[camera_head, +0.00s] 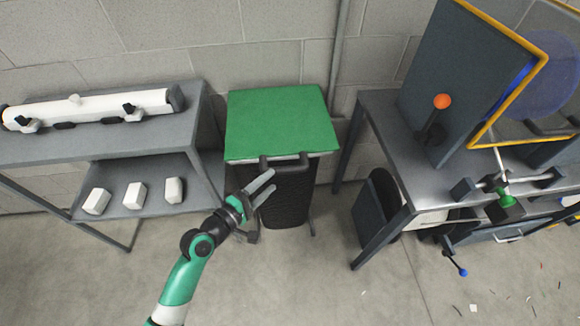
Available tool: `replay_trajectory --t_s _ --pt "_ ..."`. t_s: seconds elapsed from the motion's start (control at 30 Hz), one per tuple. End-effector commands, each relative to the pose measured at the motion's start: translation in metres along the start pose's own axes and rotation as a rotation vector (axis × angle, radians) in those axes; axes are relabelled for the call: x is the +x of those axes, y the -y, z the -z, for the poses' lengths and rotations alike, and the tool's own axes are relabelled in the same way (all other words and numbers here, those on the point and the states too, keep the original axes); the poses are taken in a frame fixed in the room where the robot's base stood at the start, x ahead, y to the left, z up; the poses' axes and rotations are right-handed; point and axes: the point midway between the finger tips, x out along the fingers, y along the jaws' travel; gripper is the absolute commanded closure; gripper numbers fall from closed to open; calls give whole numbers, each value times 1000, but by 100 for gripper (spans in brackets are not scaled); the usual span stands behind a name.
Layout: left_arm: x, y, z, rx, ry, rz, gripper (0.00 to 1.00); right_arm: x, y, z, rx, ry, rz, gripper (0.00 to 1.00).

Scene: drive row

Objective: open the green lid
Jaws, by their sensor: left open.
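The green lid (280,122) is a flat square top lying shut on a dark bin (288,198) against the wall, between two benches. A dark handle (285,160) shows at the front edge of the lid. My left gripper (268,188) is open and empty, just below and in front of the handle, with its two grey fingers pointing up and right. It overlaps the bin's front in this view; whether it touches the bin I cannot tell. The right gripper does not show.
A grey shelf bench (150,145) at left holds a white tube (90,109) and several white blocks. A grey workbench (372,108) at right carries a machine with a yellow-framed guard (505,85) and an orange knob (441,101). The floor (310,280) in front is clear.

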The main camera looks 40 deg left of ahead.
Motion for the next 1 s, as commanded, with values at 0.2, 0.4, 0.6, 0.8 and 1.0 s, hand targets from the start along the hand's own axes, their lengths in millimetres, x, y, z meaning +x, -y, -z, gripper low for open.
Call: replay_trajectory --t_s 0.2,0.4,0.6,0.8,1.0 --pt "50 3 -1 2 4 -2 39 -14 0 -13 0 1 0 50" --pt "87 3 0 1 2 -2 39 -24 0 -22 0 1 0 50" --pt "99 0 -1 0 1 -1 39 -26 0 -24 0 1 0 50" --pt "99 0 -1 0 1 -1 39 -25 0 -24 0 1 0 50" --pt "99 0 -1 0 1 -1 75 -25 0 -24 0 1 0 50"
